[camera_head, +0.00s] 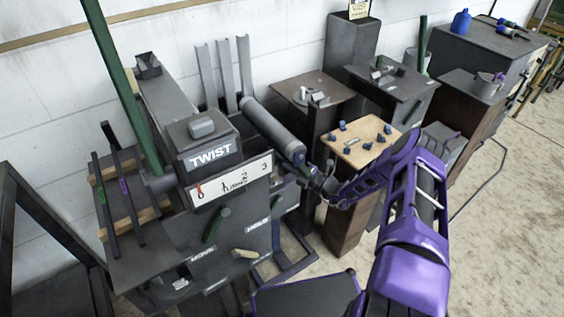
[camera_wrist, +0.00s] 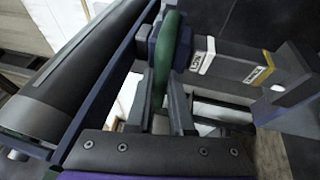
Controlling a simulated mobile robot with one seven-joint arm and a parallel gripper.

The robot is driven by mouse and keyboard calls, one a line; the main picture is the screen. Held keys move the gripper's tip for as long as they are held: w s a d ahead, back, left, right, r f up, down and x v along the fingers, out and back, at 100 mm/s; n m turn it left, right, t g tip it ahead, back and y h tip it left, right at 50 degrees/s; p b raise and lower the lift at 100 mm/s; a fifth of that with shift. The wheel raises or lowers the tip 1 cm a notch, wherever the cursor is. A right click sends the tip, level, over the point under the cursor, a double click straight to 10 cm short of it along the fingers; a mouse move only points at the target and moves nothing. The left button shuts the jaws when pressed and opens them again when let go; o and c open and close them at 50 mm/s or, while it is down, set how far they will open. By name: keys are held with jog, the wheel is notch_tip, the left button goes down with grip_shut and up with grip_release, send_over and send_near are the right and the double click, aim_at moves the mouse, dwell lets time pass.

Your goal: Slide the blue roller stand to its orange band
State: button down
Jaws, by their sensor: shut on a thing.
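The blue roller stand (camera_head: 297,156) shows in the head view as a small blue part under the near end of a dark roller (camera_head: 268,127). In the wrist view its long blue bar (camera_wrist: 104,92) runs diagonally beside the roller (camera_wrist: 75,62), with a blue block behind a green handle (camera_wrist: 168,50). My gripper (camera_wrist: 163,92) is shut on the green handle, with one finger on each side. The orange band (camera_wrist: 268,59) is a thin stripe on the grey rail, right of the handle and apart from it. In the head view my gripper (camera_head: 318,182) is small and partly hidden.
A machine marked TWIST (camera_head: 211,155) stands left of the roller, with a numbered scale below. A wooden-topped stand (camera_head: 350,153) with several small blue parts is close behind my arm. The rail carries a white label (camera_wrist: 202,56). Open floor (camera_head: 500,215) lies at the right.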

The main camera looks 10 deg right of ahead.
notch_tip(320, 180, up, 9)
jog(key=p, duration=0.3)
jog(key=shift+d+r, duration=0.1)
jog(key=shift+r, duration=0.05)
jog(key=c, duration=0.8)
grip_release()
jog(key=v, duration=1.7)
jog(key=shift+f+b, duration=0.25)
jog(key=shift+b, duration=0.1)
jog(key=shift+s+d, duration=0.1)
